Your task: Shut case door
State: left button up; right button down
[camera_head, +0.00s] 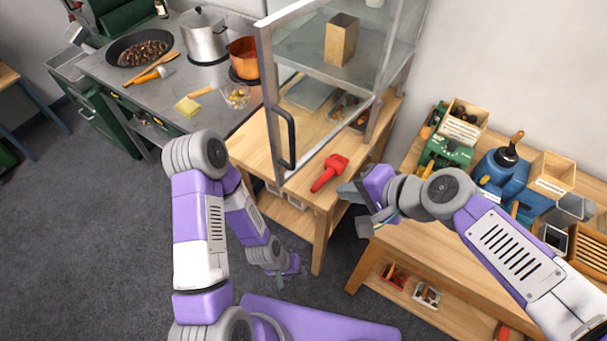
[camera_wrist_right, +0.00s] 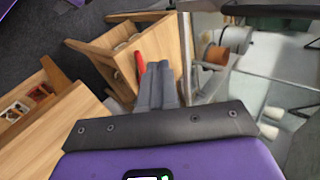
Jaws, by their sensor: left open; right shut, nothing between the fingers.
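The glass case (camera_head: 350,50) stands on a wooden table. Its metal-framed glass door (camera_head: 268,90) stands open, swung out from the front, with a black handle (camera_head: 289,135) on its left post. In the right wrist view, a metal frame (camera_wrist_right: 187,50) of the case or door is right of the fingers; which one I cannot tell. My right gripper (camera_head: 350,191) is shut and empty, right of the door and near the table's front right edge. Its fingers also show in the right wrist view (camera_wrist_right: 158,85). My left gripper (camera_head: 283,274) is open and low, away from the door.
A red tool (camera_head: 329,173) lies on the case table (camera_head: 250,155), close to my right gripper. A paper bag (camera_head: 341,39) stands on the case's shelf. A stove counter with pots (camera_head: 203,35) is at left. A wooden bench (camera_head: 430,235) with machines is at right.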

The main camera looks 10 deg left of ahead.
jog(key=w+a+f, duration=0.5)
jog(key=a+f, duration=0.1)
jog(key=a, duration=0.4)
jog(key=shift+a, duration=0.15)
jog(key=shift+a+f, duration=0.1)
dwell(0.6)
